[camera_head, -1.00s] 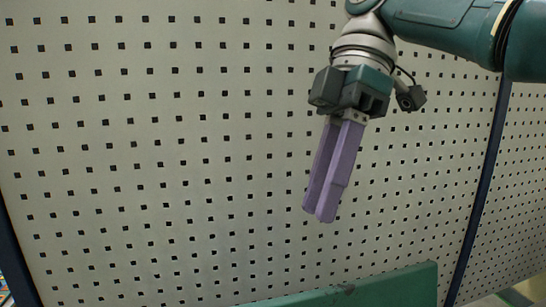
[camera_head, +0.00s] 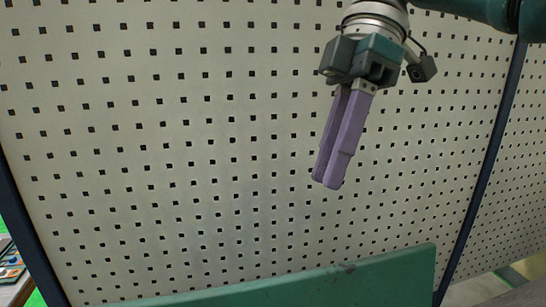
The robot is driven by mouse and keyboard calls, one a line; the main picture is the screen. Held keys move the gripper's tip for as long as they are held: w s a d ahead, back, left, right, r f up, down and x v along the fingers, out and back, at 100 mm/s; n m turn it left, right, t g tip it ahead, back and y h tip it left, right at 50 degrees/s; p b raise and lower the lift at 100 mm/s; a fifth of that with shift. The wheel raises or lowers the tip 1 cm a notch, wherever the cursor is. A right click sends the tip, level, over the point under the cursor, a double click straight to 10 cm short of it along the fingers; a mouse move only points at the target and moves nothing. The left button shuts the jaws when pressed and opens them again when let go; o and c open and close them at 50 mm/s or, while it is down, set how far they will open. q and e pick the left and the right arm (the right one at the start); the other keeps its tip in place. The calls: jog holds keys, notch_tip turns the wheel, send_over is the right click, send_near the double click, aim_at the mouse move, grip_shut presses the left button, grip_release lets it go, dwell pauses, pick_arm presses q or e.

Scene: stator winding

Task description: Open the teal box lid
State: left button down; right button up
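My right gripper (camera_head: 328,184) hangs from my arm at the upper right, with its long purple fingers pointing down and slightly left. The fingers lie close together and look shut, with nothing held between them. A flat teal-green panel (camera_head: 350,286) crosses the bottom of the view, with a dark mark on its upper edge. It may be part of the teal box, but I cannot tell whether it is the lid, as its lower part is cut off. The fingertips are above the panel in the picture, clearly apart from it. My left gripper is not in view.
A pale perforated board (camera_head: 220,130) fills most of the background. Dark blue posts (camera_head: 484,165) frame it. Small coloured items (camera_head: 12,268) lie at the far lower left. The space around my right gripper looks free.

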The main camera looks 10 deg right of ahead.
jog(key=shift+w+a+f+m+b, duration=0.15)
jog(key=shift+f+m+b, duration=0.15)
jog(key=shift+f+b, duration=0.1)
jog(key=shift+c, duration=0.8)
jog(key=f+m+b, duration=0.1)
jog(key=m, duration=0.1)
jog(key=w+a+f+m+t+h+b, duration=0.1)
jog(key=m+b, duration=0.1)
jog(key=w+a+m+t+h+b, duration=0.1)
jog(key=m+b, duration=0.1)
jog(key=shift+a+f, duration=0.1)
jog(key=shift+f, duration=0.3)
grip_shut()
jog(key=a+f+m+t+h, duration=0.2)
jog(key=a+f+m+t, duration=0.2)
jog(key=f+m, duration=0.6)
jog(key=shift+s+a+f+m+p, duration=0.2)
jog(key=shift+a+f+m+p, duration=0.25)
jog(key=shift+a+f, duration=0.45)
jog(key=shift+d+f, duration=0.15)
